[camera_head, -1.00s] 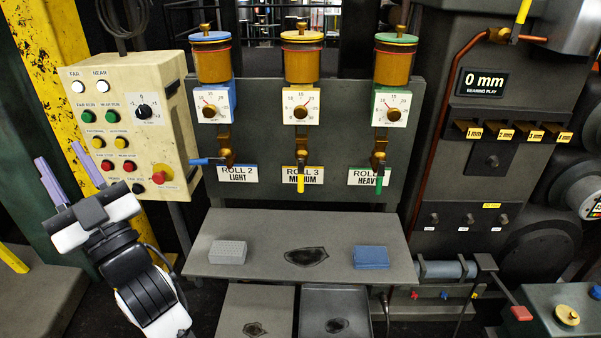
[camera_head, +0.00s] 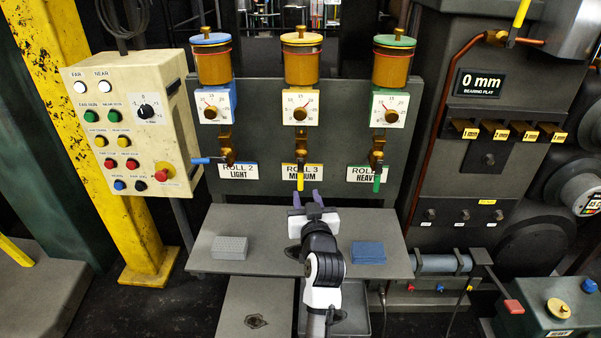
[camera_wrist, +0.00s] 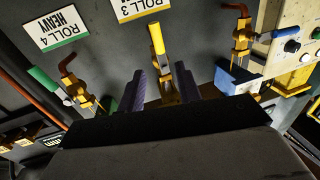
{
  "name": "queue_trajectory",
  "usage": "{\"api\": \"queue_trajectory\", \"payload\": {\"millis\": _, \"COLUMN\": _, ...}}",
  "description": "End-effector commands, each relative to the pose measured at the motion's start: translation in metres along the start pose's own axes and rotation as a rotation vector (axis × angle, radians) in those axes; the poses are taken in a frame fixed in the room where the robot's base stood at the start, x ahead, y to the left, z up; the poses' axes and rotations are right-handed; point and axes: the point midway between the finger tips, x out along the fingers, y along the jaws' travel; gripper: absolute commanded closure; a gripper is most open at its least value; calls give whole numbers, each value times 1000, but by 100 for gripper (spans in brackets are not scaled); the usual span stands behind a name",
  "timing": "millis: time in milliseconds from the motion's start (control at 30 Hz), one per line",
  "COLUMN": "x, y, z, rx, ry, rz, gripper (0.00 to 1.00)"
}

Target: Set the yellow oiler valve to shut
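The yellow oiler (camera_head: 302,65) is the middle of three, above the "ROLL 3 MEDIUM" label (camera_head: 302,172). Its yellow valve handle (camera_head: 300,178) hangs straight down over the label. The wrist view, turned upside down, shows the handle (camera_wrist: 157,40) with its brass valve body (camera_wrist: 166,85) beyond my fingers. My gripper (camera_head: 307,196) is open and empty, just below the handle in the head view. In the wrist view its two purple fingers (camera_wrist: 160,85) stand apart on either side of the valve's line. I see no contact with the handle.
The blue valve handle (camera_head: 203,160) points sideways left; the green one (camera_head: 377,183) hangs down. The shelf (camera_head: 215,230) below carries a grey block (camera_head: 230,248) and a blue block (camera_head: 369,252). A control box (camera_head: 135,130) stands left; a dark machine (camera_head: 450,150) stands right.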

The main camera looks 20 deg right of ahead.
Motion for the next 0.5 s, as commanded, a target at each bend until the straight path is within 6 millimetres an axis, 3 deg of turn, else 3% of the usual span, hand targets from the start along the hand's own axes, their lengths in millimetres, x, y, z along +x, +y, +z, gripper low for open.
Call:
{"api": "queue_trajectory", "payload": {"millis": 300, "x": 68, "y": -1, "z": -3, "rx": -2, "ry": 0, "rz": -1, "gripper": 66}}
{"api": "queue_trajectory", "payload": {"millis": 500, "x": 93, "y": -1, "z": -2, "rx": -2, "ry": 1, "rz": 0, "gripper": 66}}
